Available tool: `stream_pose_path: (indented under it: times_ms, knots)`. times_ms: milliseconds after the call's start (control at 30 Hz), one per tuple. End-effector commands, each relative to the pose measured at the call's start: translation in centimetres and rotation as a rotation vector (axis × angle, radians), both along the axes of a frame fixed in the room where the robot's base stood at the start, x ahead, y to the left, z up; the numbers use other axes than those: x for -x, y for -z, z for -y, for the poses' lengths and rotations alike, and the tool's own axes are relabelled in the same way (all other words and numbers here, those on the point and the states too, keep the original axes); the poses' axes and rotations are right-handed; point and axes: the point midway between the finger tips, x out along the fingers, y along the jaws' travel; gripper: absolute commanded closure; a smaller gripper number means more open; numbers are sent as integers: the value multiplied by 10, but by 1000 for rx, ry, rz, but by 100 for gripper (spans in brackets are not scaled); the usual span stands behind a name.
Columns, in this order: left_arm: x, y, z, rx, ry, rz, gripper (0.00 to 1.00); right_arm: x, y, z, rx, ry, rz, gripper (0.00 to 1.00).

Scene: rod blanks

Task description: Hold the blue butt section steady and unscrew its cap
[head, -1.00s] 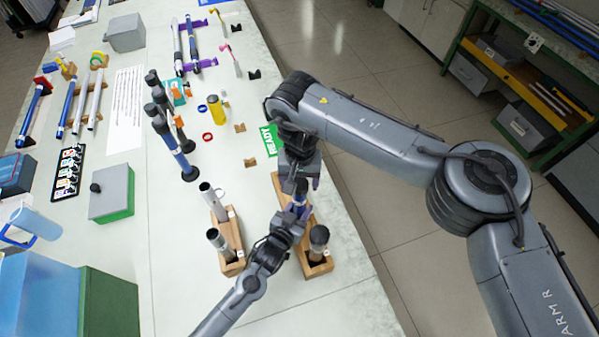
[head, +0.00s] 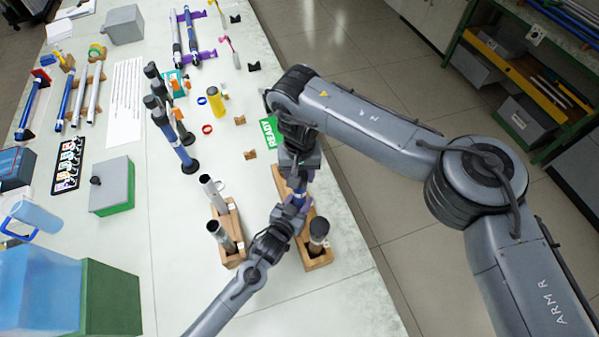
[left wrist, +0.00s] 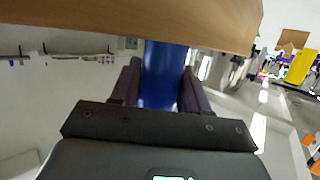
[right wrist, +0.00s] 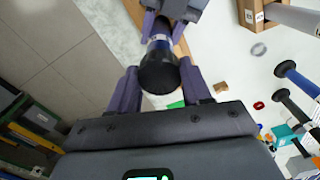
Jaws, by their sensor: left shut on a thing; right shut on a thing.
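The blue butt section (head: 298,188) stands between my two grippers, over the right-hand wooden block (head: 318,262). Its blue shaft (left wrist: 162,75) shows in the left wrist view between the fingers of my left gripper (left wrist: 155,92), which is shut on it. My right gripper (right wrist: 160,80) is at the section's upper end, with its fingers on both sides of the black cap (right wrist: 160,72), shut on it. In the right wrist view a silver band and blue shaft show beyond the cap. The cap's seam is hidden, so I cannot tell how far it is turned.
A second wooden block (head: 232,240) with silver-grey tubes stands just left. A dark tube (head: 318,232) stands in the right-hand block's near end. Black-and-blue rods (head: 172,135) stand further left. A green READY card (head: 269,134) lies near the table's right edge.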

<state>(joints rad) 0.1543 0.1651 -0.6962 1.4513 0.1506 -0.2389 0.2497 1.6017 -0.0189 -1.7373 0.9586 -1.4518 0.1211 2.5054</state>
Motion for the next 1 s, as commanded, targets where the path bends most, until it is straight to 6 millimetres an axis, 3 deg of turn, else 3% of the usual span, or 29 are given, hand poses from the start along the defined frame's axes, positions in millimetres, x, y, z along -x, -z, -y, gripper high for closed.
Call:
stream_pose_path:
  times_ms: [1000]
  knots:
    - [0,0,0,0,0,-1,100,0,-2,0,0,-2230,-2,88]
